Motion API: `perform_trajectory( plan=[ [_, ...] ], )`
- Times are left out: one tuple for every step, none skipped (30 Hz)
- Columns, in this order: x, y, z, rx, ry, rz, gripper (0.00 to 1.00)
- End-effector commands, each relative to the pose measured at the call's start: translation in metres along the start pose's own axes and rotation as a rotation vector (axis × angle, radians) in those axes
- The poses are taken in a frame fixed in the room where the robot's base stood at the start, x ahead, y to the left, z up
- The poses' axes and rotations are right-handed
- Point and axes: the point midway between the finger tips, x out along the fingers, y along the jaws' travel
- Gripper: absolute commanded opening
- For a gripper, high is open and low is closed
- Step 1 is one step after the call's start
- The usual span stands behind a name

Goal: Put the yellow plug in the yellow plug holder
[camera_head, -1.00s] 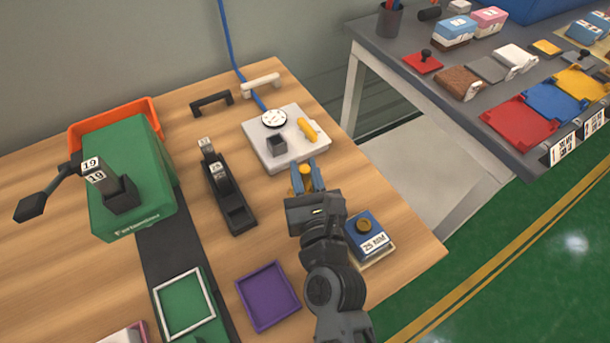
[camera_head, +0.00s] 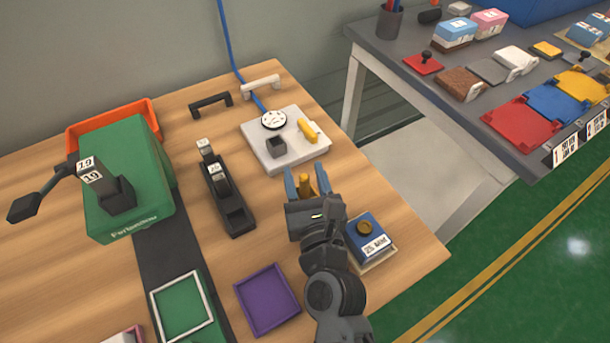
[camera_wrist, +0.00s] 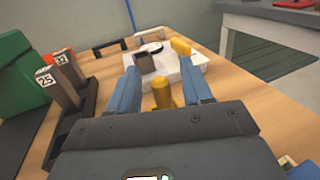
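The yellow plug (camera_head: 304,182) shows as a small yellow upright piece between the two blue fingers of my gripper (camera_head: 306,180). In the wrist view the plug (camera_wrist: 162,95) has clear gaps to both fingers (camera_wrist: 163,88), so my gripper is open around it and not touching it. Its base is partly hidden by my gripper's body. Another yellow piece (camera_head: 308,130), perhaps the plug holder, lies at the right of a white board (camera_head: 298,162) beyond my gripper. It also shows in the wrist view (camera_wrist: 181,47).
The white board also bears a grey block (camera_head: 276,146) and a white disc (camera_head: 273,120). A black stand (camera_head: 236,217) is to the left. A blue box (camera_head: 366,238) is close on the right. A purple tray (camera_head: 267,299) lies nearer. Bare wood separates stand and gripper.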

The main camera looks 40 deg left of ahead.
Motion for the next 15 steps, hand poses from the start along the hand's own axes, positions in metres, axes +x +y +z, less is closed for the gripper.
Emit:
perform_trajectory(
  plan=[
    [0.0, 0.0, 0.0, 0.0, 0.0, 0.0, 0.49],
    [0.0, 0.0, 0.0, 0.0, 0.0, 0.0, 0.49],
    [0.0, 0.0, 0.0, 0.0, 0.0, 0.0, 0.49],
    [0.0, 0.0, 0.0, 0.0, 0.0, 0.0, 0.49],
    [0.0, 0.0, 0.0, 0.0, 0.0, 0.0, 0.49],
    [0.0, 0.0, 0.001, 0.0, 0.0, 0.0, 0.49],
    [0.0, 0.0, 0.001, 0.0, 0.0, 0.0, 0.49],
    [0.0, 0.0, 0.003, 0.0, 0.0, 0.0, 0.49],
    [0.0, 0.0, 0.005, 0.0, 0.0, 0.0, 0.49],
    [0.0, 0.0, 0.007, 0.0, 0.0, 0.0, 0.49],
    [0.0, 0.0, 0.01, 0.0, 0.0, 0.0, 0.49],
    [0.0, 0.0, 0.014, 0.0, 0.0, 0.001, 0.49],
    [0.0, 0.001, 0.018, -0.001, 0.0, 0.001, 0.49],
    [-0.006, 0.0, 0.013, -0.001, 0.003, 0.0, 0.49],
    [-0.015, -0.001, 0.011, -0.001, 0.004, -0.001, 0.49]
  ],
)
